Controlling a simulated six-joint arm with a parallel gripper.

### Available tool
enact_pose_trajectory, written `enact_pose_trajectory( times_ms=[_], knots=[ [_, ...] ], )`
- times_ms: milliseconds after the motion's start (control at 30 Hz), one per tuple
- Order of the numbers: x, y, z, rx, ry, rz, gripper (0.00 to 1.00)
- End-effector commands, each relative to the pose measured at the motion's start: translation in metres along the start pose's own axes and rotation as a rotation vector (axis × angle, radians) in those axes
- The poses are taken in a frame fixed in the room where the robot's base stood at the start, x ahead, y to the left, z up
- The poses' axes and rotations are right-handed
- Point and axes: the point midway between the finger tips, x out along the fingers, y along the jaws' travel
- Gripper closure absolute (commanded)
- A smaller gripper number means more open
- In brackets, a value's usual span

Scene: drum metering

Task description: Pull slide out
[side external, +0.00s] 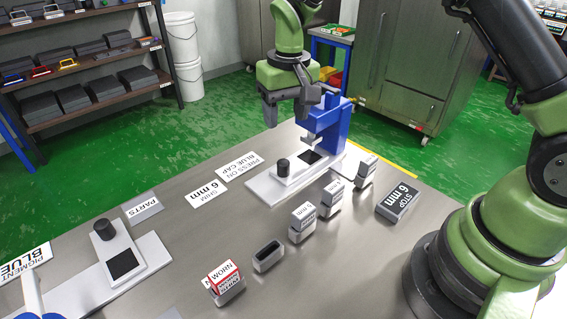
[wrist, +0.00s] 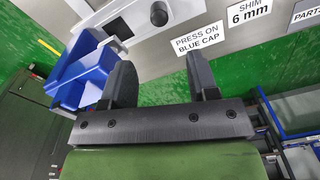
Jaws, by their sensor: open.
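A white slide plate (side external: 262,187) with a black knob (side external: 283,167) and a black square pad (side external: 310,157) lies at the foot of a blue press stand (side external: 336,130). The knob also shows in the wrist view (wrist: 158,14), beyond my fingertips. My gripper (side external: 290,108) is open and empty, raised above the far table edge behind the slide. The gripper also shows in the wrist view (wrist: 160,65), with both fingers apart and nothing between them. The blue stand (wrist: 85,80) is left of my fingers there. The pad's far side is partly hidden by the stand.
A second white plate (side external: 150,255) with a black knob (side external: 104,229) is at the front left. Several labelled grey blocks, including a "STOP 6 mm" block (side external: 397,202), stand in front of the stand. Flat labels, including "PRESS ON BLUE CAP" (side external: 241,166), lie left of the slide.

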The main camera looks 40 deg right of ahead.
Motion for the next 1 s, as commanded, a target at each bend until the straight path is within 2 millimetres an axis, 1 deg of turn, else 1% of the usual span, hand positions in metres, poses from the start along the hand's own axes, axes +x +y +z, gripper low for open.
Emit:
enact_pose_trajectory(
  times_ms=[33, 100, 333, 600, 700, 833, 1000],
  knots=[
    [0.013, -0.001, -0.002, -0.004, -0.017, 0.011, 0.46],
    [0.023, -0.001, -0.004, -0.007, -0.029, 0.019, 0.46],
    [0.046, -0.001, -0.004, -0.01, -0.041, 0.027, 0.46],
    [0.096, 0.001, -0.002, -0.009, -0.042, 0.026, 0.46],
    [0.112, 0.001, -0.001, -0.008, -0.041, 0.026, 0.46],
    [0.124, 0.001, -0.001, -0.009, -0.039, 0.025, 0.46],
    [0.129, 0.001, -0.001, -0.009, -0.037, 0.024, 0.46]
  ],
)
